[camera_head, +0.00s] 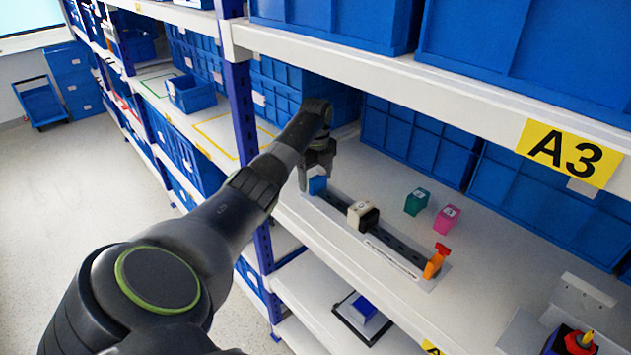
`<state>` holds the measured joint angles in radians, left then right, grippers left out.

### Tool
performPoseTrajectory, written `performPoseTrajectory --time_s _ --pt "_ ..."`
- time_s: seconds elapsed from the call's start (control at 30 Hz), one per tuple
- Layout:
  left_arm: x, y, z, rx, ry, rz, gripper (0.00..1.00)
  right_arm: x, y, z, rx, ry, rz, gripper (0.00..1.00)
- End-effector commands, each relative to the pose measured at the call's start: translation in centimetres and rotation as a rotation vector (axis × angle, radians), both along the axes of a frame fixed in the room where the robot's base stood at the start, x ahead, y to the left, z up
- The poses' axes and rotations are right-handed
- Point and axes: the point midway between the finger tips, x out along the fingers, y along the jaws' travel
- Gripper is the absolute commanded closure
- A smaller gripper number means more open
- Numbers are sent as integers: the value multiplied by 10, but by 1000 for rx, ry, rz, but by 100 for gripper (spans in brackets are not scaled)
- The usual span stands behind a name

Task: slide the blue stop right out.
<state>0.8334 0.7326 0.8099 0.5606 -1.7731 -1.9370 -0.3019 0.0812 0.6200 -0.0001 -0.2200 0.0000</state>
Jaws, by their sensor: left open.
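The blue stop (317,185) sits at the far left end of a dark rail on a grey plate (338,213) on the shelf. My left gripper (317,170) is open right above and around the blue stop, pointing down. Whether its fingers touch the stop cannot be told. A white and black block (364,214) sits on the rail's middle. An orange stop (436,261) stands at the rail's right end. My right gripper is not in view.
A green block (416,201) and a pink block (447,219) stand on the shelf behind the rail. Blue bins (418,135) line the back. The upper shelf's edge (400,75) overhangs. A red and yellow device (575,342) is at lower right.

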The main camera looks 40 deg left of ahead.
Motion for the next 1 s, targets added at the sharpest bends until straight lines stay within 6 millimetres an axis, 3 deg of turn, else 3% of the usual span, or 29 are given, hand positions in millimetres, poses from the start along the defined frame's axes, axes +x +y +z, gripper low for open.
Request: performPoseTrajectory --time_s 0.33,0.43,0.63,1.0 --pt "1 1 72 2 -5 1 27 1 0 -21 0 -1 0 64" --pt "0 1 91 1 -3 1 27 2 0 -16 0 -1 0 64" --pt "0 2 104 1 -1 1 27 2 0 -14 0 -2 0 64" --pt "0 2 105 1 0 1 27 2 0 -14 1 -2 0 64"
